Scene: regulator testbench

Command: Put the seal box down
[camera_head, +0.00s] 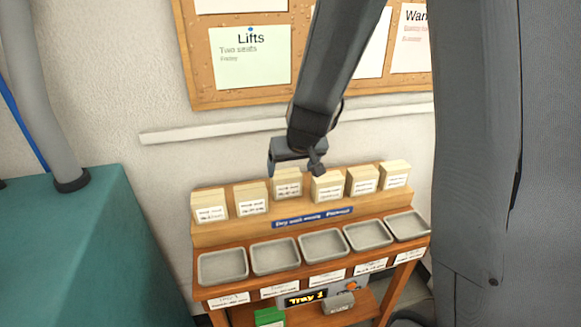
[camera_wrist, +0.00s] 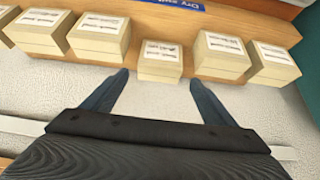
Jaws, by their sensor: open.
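Several small cream boxes with white labels stand in a row on the wooden upper shelf (camera_head: 235,235). The labels are too small to read, so I cannot tell by name which is the seal box. My gripper (camera_head: 297,170) is just above and behind the third box from the left (camera_head: 287,184). In the wrist view my gripper (camera_wrist: 160,78) is open, its two fingers spread wide. That same box (camera_wrist: 160,62) lies between and just beyond the fingertips, with gaps at both sides. It rests on the shelf, set back from its neighbours toward the wall.
Neighbouring boxes (camera_head: 251,199) (camera_head: 327,188) stand close on either side. A white wall rail (camera_head: 200,134) runs behind. A teal block (camera_head: 90,240) stands at left.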

